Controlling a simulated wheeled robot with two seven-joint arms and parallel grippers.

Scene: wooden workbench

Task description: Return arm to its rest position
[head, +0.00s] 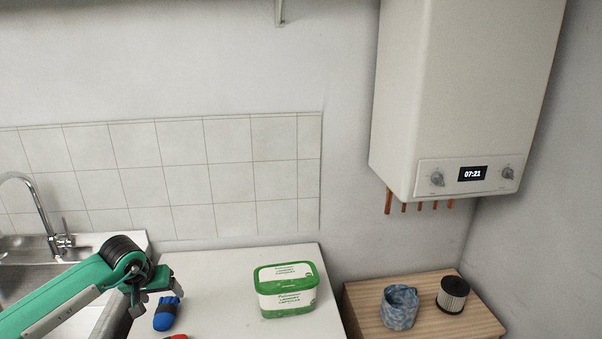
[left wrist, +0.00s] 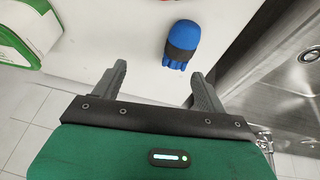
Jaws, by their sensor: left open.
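My left arm comes in from the left in the head view, over the sink edge and the white counter (head: 215,275). My left gripper (head: 150,292) is open. In the left wrist view the two fingers of the left gripper (left wrist: 158,82) stand apart with nothing between them. A blue object with a dark band (head: 166,314) lies on the counter beside the gripper. This blue object also shows beyond the fingertips in the left wrist view (left wrist: 182,40), apart from them. My right gripper is not in view.
A green and white tub (head: 287,290) stands on the counter. A red thing (head: 177,337) is cut off at the bottom edge. A metal sink with a faucet (head: 45,215) is at left. A wooden cabinet (head: 440,325) at right bears a blue patterned cup (head: 398,308) and a black-and-white cylinder (head: 452,294).

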